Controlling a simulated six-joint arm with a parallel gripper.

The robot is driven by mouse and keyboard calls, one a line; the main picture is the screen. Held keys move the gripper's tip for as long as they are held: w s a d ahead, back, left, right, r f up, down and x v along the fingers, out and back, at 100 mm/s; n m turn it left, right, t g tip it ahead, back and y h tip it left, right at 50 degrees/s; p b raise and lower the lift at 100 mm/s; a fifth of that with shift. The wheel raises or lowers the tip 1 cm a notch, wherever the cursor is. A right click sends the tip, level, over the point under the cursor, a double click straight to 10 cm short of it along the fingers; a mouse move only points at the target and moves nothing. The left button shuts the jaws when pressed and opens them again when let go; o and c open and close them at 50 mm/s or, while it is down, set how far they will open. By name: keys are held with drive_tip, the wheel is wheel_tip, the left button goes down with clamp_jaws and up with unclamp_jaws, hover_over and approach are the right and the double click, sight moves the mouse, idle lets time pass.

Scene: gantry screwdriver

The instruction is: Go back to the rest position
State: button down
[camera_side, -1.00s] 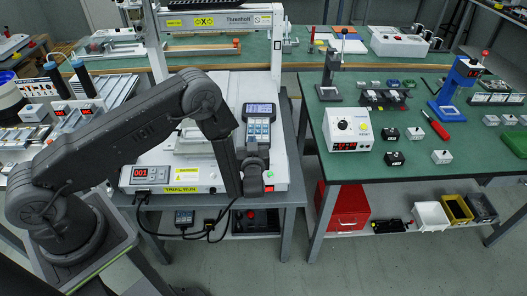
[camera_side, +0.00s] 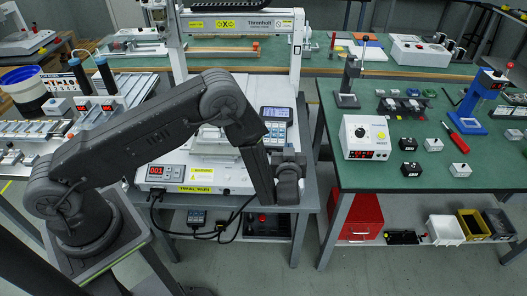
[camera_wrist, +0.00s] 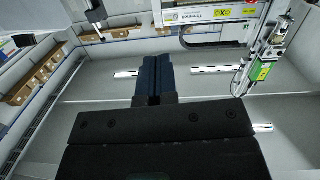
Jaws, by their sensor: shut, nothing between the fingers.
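My gripper (camera_side: 288,158) is at the front right corner of the gantry screwdriver's white base (camera_side: 232,180). It points upward beside my folded-up wrist, in front of the handheld pendant (camera_side: 278,118), and partly hides it. In the wrist view its two dark fingers (camera_wrist: 152,66) lie side by side, shut and empty, against the ceiling. The gantry frame (camera_side: 240,24) stands behind my arm in the side view. Part of it also shows at the top right of the wrist view (camera_wrist: 215,14), with a driver head (camera_wrist: 262,62) at the right.
To the right is a green bench (camera_side: 400,182) with a white control box (camera_side: 365,138), a blue stand (camera_side: 486,95) and a red screwdriver (camera_side: 463,123). Below it are a red cabinet (camera_side: 355,217) and bins (camera_side: 472,224). An aisle separates the benches. Cables (camera_side: 215,232) hang below the base's front edge.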

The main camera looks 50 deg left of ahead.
drive_tip(key=w+d+r+m+h, duration=0.25)
drive_tip(key=r+h, duration=0.45)
drive_tip(key=r, duration=0.7)
drive_tip(key=s+d+r+m+h, duration=0.25)
drive_tip(key=s+r+h, duration=0.35)
drive_tip(key=r, duration=0.6)
drive_tip(key=s+a+r+m+g, duration=0.1)
drive_tip(key=s+a+m+g, duration=0.1)
drive_tip(key=s, duration=1.2)
drive_tip(key=s+a+r+m+g+y, duration=0.1)
drive_tip(key=s+a+g, duration=0.3)
drive_tip(key=s, duration=1.1)
drive_tip(key=shift+a+m+g, duration=0.4)
drive_tip(key=shift+a+m, duration=0.1)
drive_tip(key=shift+m, duration=0.1)
